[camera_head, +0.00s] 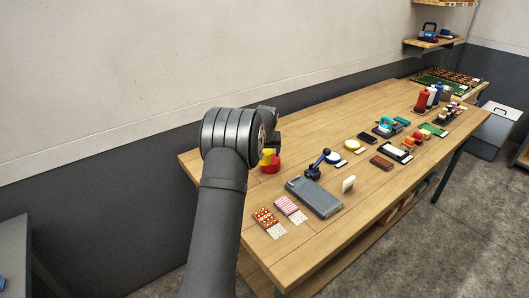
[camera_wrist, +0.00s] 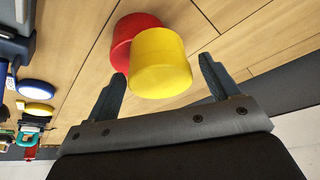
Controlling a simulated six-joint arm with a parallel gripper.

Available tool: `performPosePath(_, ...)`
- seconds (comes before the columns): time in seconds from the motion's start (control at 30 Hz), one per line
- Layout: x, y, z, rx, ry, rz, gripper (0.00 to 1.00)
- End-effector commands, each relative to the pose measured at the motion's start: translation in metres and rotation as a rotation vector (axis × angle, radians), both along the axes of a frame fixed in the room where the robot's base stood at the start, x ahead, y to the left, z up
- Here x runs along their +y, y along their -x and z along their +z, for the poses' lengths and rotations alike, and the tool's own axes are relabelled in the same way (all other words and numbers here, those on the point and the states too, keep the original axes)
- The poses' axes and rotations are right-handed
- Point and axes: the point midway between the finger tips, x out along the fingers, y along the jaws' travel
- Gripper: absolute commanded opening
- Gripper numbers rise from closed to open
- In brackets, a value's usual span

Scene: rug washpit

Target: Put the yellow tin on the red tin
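The yellow tin (camera_wrist: 160,62) is a short round tin between my gripper's two fingers in the wrist view. The red tin (camera_wrist: 125,38) shows partly behind it. In the head view the yellow tin (camera_head: 267,156) appears above the red tin (camera_head: 270,168), which is near the table's back-left part. It looks to sit on the red tin; I cannot tell how well centred it is. My gripper (camera_wrist: 163,66) is open, with a gap beside the yellow tin at the right finger. In the head view my arm hides the fingers.
The wooden table (camera_head: 225,160) also holds patterned cloth swatches (camera_head: 266,219), a grey case (camera_head: 314,197), a blue-handled tool (camera_head: 317,164), a white upright piece (camera_head: 348,184) and a brown block (camera_head: 381,162). Bottles and trays crowd the far end. A wall runs along the back.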

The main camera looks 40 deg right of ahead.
Motion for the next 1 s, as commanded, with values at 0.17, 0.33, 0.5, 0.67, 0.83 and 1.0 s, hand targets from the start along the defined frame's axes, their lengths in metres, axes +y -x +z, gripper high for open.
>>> performPosePath(0.17,0.000,0.000,0.000,0.000,0.000,0.000,0.80)
performPosePath(0.33,0.001,0.002,0.009,-0.001,0.001,0.000,0.80)
performPosePath(0.5,0.007,0.010,0.036,-0.002,0.002,0.000,0.80)
performPosePath(0.67,0.014,0.022,0.068,-0.003,0.003,0.000,0.80)
performPosePath(0.83,0.021,0.032,0.096,-0.001,0.001,0.000,0.80)
performPosePath(1.0,0.024,0.037,0.111,0.000,0.000,0.000,0.80)
